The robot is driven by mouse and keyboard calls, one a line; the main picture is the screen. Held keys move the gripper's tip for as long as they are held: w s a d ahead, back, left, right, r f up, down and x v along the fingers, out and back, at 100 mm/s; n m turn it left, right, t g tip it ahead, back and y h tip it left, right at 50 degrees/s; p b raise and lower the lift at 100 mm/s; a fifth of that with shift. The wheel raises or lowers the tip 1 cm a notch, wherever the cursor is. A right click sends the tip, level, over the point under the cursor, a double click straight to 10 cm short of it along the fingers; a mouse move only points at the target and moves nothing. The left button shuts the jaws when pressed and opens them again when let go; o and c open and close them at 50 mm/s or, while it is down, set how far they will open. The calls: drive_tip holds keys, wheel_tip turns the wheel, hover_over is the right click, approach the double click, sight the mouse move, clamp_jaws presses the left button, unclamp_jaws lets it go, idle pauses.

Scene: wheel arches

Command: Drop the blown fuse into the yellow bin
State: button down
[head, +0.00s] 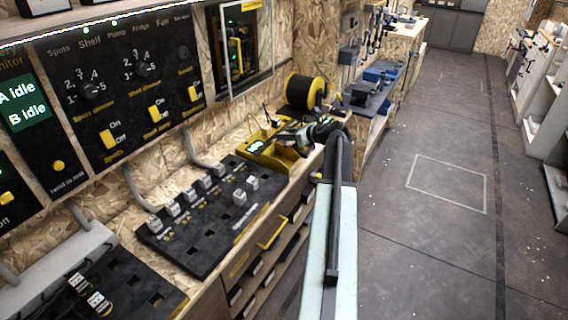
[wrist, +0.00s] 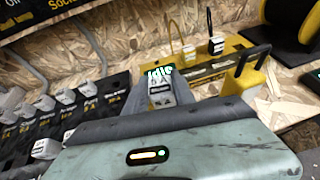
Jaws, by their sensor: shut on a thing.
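My gripper (wrist: 160,92) is shut on a small pale fuse (wrist: 160,97) with a dark label; the label is too small to read surely. In the head view, my gripper (head: 296,136) is over the yellow tester (head: 254,154) on the bench, and the fuse cannot be made out. The tester's green display (wrist: 158,72) reads "Idle" just beyond the fuse. I cannot tell whether the fuse touches the tester.
A black fuse board (head: 208,232) with several pale fuses and empty slots lies left of the tester. A yellow-and-black cable reel (head: 304,92) stands behind it. A yellow plug-like piece (wrist: 244,84) is right of the fuse. The floor (head: 440,130) at the right is clear.

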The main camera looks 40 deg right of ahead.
sight(286, 145)
wheel_tip(286, 145, down, 5)
drive_tip(key=b, duration=0.4)
drive_tip(key=shift+f, duration=0.15)
drive_tip(key=c, duration=1)
unclamp_jaws()
drive_tip(key=shift+o, duration=0.2)
drive_tip(key=p+v, duration=0.2)
drive_tip(key=v, duration=0.5)
drive_tip(key=shift+s+r+p, duration=0.25)
drive_tip(key=shift+s+p, duration=0.1)
drive_tip(key=shift+s, duration=0.05)
